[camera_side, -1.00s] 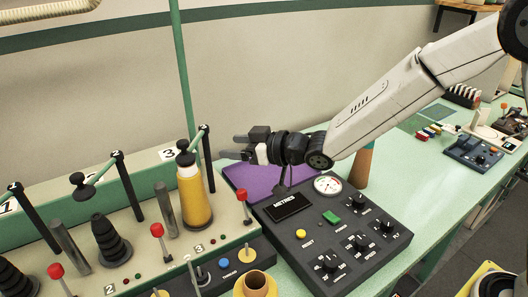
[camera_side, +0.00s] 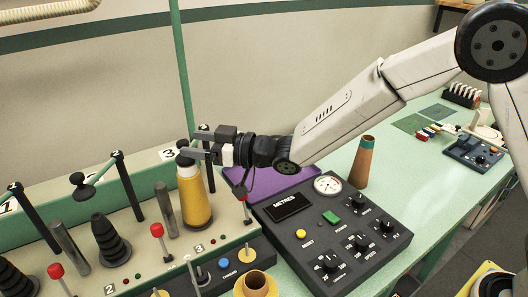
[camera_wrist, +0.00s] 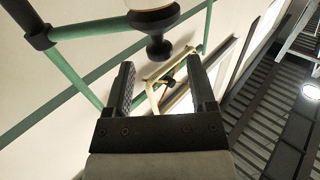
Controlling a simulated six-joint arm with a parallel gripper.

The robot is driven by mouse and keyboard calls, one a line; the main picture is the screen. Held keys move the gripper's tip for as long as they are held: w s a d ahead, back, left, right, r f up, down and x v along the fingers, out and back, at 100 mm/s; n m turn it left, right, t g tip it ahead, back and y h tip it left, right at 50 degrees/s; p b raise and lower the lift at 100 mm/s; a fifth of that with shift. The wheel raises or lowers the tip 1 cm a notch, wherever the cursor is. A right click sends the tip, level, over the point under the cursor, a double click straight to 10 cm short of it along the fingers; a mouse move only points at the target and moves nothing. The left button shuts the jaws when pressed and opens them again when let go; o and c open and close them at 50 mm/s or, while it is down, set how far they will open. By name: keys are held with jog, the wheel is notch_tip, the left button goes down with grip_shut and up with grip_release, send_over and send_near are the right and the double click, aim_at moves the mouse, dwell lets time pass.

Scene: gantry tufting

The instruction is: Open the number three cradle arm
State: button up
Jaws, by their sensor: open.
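The number three cradle arm has a black post (camera_side: 210,177) by the "3" plate (camera_side: 168,154). Its black end piece (camera_side: 184,158) sits on top of the yellow yarn cone (camera_side: 194,197). My gripper (camera_side: 197,145) is open, its fingers pointing left at the arm's top and hiding most of its green bar. In the wrist view a black knob (camera_wrist: 158,47) shows just beyond and between the fingertips (camera_wrist: 162,75). I cannot tell whether the fingers touch it.
The number two cradle arm (camera_side: 102,170) stands to the left above a black cone holder (camera_side: 110,240). Red-knobbed levers (camera_side: 157,230) line the front. A METRES control box (camera_side: 330,235) lies to the right, with a brown cone (camera_side: 363,160) behind it. A green pole (camera_side: 183,70) rises behind.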

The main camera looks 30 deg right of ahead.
jog(key=shift+x, duration=2.65)
grip_shut()
